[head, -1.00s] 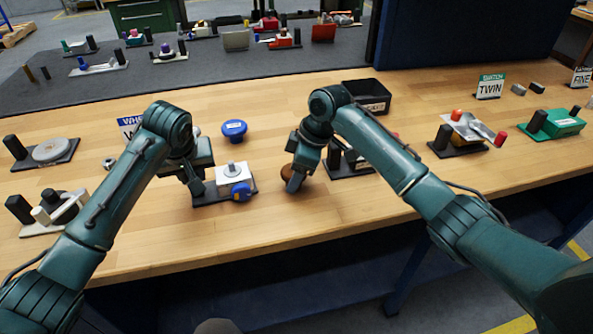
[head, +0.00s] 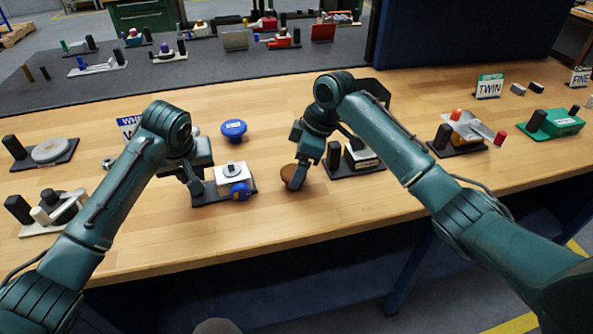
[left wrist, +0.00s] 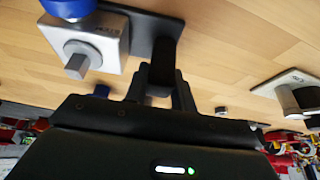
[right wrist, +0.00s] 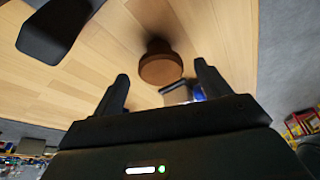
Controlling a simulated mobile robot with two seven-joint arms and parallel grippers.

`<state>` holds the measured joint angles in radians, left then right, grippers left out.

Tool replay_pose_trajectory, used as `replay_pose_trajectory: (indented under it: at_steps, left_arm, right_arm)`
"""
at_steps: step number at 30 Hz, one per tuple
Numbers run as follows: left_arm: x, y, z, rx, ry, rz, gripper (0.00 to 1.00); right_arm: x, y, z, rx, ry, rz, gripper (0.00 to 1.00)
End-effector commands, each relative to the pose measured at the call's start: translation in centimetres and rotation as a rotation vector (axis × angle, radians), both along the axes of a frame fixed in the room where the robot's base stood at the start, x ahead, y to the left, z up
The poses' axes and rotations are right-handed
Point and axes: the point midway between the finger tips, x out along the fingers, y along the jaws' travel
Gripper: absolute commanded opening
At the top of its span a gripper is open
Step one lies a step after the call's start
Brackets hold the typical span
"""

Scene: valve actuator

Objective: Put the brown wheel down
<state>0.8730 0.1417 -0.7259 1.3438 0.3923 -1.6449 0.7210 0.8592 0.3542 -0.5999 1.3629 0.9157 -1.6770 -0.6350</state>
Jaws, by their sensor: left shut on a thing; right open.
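The brown wheel (head: 290,176) rests on the wooden table, just left of my right gripper (head: 303,180) in the head view. In the right wrist view the brown wheel (right wrist: 160,68) lies beyond the open fingers (right wrist: 163,85), apart from them. My left gripper (head: 196,192) is shut on the black post of the valve unit (head: 232,172), which has a white block, a grey square stem and a blue knob. In the left wrist view the fingers (left wrist: 160,85) close on that black post, and the grey stem (left wrist: 77,66) is bare.
A blue wheel (head: 233,129) lies behind the valve unit. Another unit with black posts (head: 362,158) stands right of the brown wheel, close to my right arm. A grey disc unit (head: 48,152) sits at the left. The table front between the units is clear.

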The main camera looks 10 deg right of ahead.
Motion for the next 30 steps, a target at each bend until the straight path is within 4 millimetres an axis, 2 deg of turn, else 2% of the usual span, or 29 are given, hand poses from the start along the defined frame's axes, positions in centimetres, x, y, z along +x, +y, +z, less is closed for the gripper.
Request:
replay_pose_trajectory:
  at_steps: [1, 6, 12, 18, 28, 29, 30]
  left_arm:
    - [-0.1, 0.3, -0.4, 0.007, 0.008, 0.006, 0.00]
    - [-0.1, 0.3, -0.4, 0.007, 0.008, 0.006, 0.00]
    - [-0.1, 0.3, -0.4, 0.007, 0.008, 0.006, 0.00]
    - [-0.1, 0.3, -0.4, 0.007, 0.008, 0.005, 0.00]
    - [-0.1, 0.3, -0.4, 0.006, 0.007, 0.005, 0.00]
    - [-0.1, 0.3, -0.4, 0.006, 0.007, 0.005, 0.28]
    - [-0.1, 0.3, -0.4, 0.006, 0.007, 0.005, 0.31]
  right_arm:
    - [-0.1, -0.3, 1.2, 0.001, -0.005, 0.000, 0.76]
    - [-0.6, -1.5, 4.7, 0.000, -0.005, 0.000, 0.76]
    - [-1.0, -2.4, 7.7, 0.000, -0.002, -0.001, 0.76]
    - [-1.2, -2.6, 8.6, 0.000, 0.001, 0.000, 0.76]
    - [-1.2, -2.7, 8.6, 0.000, 0.001, 0.000, 0.76]
    - [-1.2, -2.7, 8.6, 0.000, 0.001, 0.000, 0.76]
    - [-1.2, -2.6, 8.6, 0.000, 0.001, 0.000, 0.76]
